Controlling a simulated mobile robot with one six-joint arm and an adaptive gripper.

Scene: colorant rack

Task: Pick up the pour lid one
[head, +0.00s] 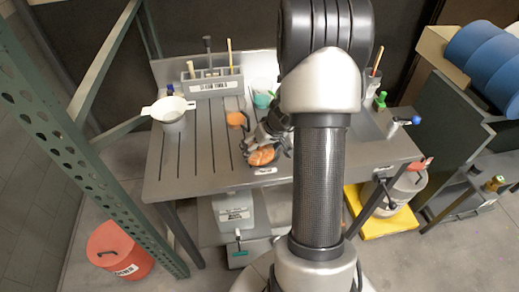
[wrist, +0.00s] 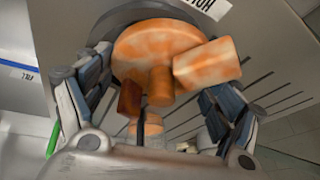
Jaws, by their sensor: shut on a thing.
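An orange, mottled pour lid (head: 262,156) lies near the front edge of the grey workbench, by a small white label. In the wrist view the lid (wrist: 150,42) shows as a round disc with a blocky spout (wrist: 207,63) and a short knob, over a dark round rim. My gripper (head: 267,141) reaches down to it from behind my arm. In the wrist view my gripper (wrist: 158,82) has one finger on each side of the lid and is shut on it. The exact contact points are partly hidden.
A white strainer-like bowl (head: 170,111) stands at the bench's left. A grey tool caddy (head: 215,82) is at the back. A second orange item (head: 236,119) and a teal-and-clear cup (head: 262,97) stand close behind my gripper. The slotted left bench area is mostly clear.

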